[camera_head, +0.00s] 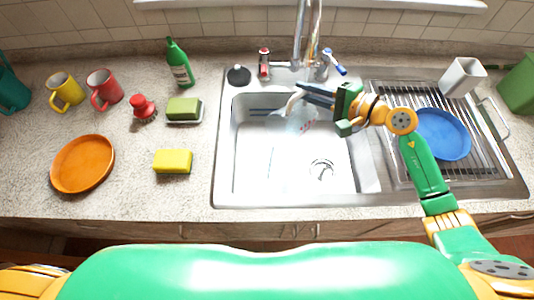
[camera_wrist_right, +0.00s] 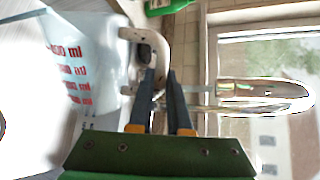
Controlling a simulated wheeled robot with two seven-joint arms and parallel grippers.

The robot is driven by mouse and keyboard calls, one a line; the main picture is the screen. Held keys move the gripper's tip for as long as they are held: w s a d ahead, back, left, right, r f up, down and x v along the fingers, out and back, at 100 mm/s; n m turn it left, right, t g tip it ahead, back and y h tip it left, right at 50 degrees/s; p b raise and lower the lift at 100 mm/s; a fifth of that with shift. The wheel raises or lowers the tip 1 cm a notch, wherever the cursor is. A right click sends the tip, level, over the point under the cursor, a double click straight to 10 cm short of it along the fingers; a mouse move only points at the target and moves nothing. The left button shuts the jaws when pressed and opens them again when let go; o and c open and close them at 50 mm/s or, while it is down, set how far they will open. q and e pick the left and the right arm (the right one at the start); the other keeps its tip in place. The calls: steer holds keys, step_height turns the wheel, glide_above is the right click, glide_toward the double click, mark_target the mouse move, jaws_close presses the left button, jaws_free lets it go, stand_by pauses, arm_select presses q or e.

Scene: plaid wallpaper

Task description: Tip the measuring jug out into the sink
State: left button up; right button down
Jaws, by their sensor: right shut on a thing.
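The handle (camera_wrist_right: 160,50) shows there between the dark fingers of the gripper (camera_wrist_right: 162,85). I cannot tell whether anything is inside the jug or running out. My left gripper is out of view.
A blue plate (camera_head: 443,134) and a grey cup (camera_head: 462,77) stand on the drainer. Mugs, sponges and an orange plate (camera_head: 82,163) occupy the left counter.

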steer(key=shift+s+a+r+n+p, duration=0.45)
steer(key=shift+s+a+p, duration=0.35)
steer(key=shift+p, duration=0.25)
steer(key=w+d+f+b, duration=0.1)
steer(key=b, duration=0.2)
steer(key=w+d+f+m+b, duration=0.1)
steer(key=f+b, duration=0.1)
steer(key=b, duration=0.1)
steer(key=w+d+f+m+b, duration=0.1)
steer(key=f+b, duration=0.1)
steer(key=b, duration=0.1)
steer(key=shift+m, duration=0.25)
steer(key=shift+w+d+r+m+y, duration=0.4)
steer(key=shift+w+r+m, duration=0.1)
steer(key=shift+r, duration=0.1)
step_height(320, 180, down, 5)
steer(key=w+d+m+y+b, duration=0.15)
steer(key=m+b, duration=0.25)
steer(key=b, duration=0.6)
steer(key=w+d+r+m+y+b, duration=0.1)
steer(key=w+d+r+m+b, duration=0.3)
steer(key=m, duration=0.3)
steer(key=shift+w+d+r+t, duration=0.3)
steer(key=shift+w+d+r, duration=0.1)
steer(key=shift+r, duration=0.25)
